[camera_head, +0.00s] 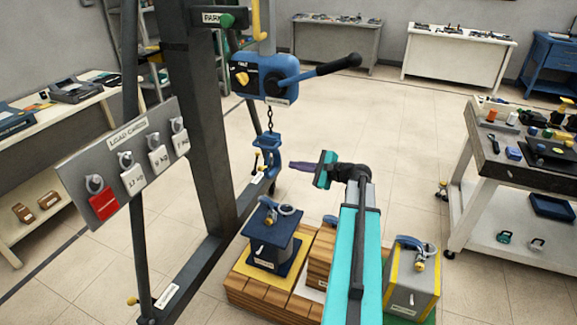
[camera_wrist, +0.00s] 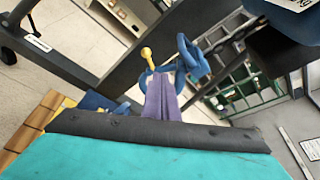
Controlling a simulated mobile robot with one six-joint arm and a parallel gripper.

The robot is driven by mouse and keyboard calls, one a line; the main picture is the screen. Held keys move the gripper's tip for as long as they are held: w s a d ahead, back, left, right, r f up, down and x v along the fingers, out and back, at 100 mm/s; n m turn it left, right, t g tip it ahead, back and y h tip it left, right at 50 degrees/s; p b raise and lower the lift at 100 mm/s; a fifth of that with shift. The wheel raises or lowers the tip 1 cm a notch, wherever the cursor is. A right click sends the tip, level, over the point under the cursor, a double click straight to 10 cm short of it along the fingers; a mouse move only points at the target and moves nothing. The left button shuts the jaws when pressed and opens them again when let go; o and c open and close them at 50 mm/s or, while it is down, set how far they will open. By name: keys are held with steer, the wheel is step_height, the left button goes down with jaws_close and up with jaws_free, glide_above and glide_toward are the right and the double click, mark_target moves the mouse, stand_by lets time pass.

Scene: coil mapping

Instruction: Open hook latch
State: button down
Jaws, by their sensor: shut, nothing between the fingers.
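A blue hook (camera_head: 267,158) hangs on a short dark chain below the blue hoist in the head view. My gripper (camera_head: 293,166), with purple fingers, points left at the hook from its right side, with a small visible gap. In the wrist view, my gripper (camera_wrist: 163,82) is shut and empty, and its fingers overlap part of the blue hook (camera_wrist: 190,57). A yellow knob on a thin stem (camera_wrist: 147,54) shows just left of the fingertips. The fingers hide part of the hook, and I cannot tell whether the latch is open or shut.
A grey gantry post (camera_head: 200,120) and load-choice board (camera_head: 125,160) stand left.

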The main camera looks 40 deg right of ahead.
steer(key=shift+s+d, duration=0.15)
steer(key=shift+s, duration=0.55)
